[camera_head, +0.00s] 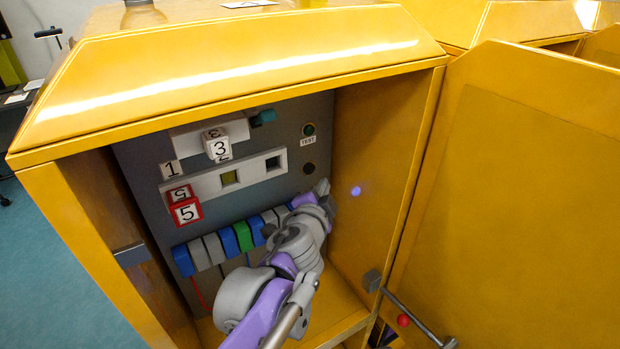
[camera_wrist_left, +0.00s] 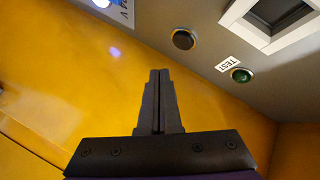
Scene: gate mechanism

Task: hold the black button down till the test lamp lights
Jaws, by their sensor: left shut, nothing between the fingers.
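The black button (camera_head: 309,168) is on the grey panel inside the yellow cabinet, below the TEST label (camera_head: 307,141) and the green lamp (camera_head: 309,130). The lamp looks dark green, with no bright glow. In the left wrist view the button (camera_wrist_left: 184,39), the label (camera_wrist_left: 228,64) and the lamp (camera_wrist_left: 242,75) all show clear of my fingers. My left gripper (camera_head: 322,187) is shut and empty, just below and right of the button in the head view. Its fingertips (camera_wrist_left: 159,72) look apart from the button. My right gripper is not in view.
The yellow cabinet side wall (camera_head: 380,130) is close to the right of my left gripper. An open yellow door (camera_head: 540,190) stands at the right. A bluish lit spot shows on the wall.

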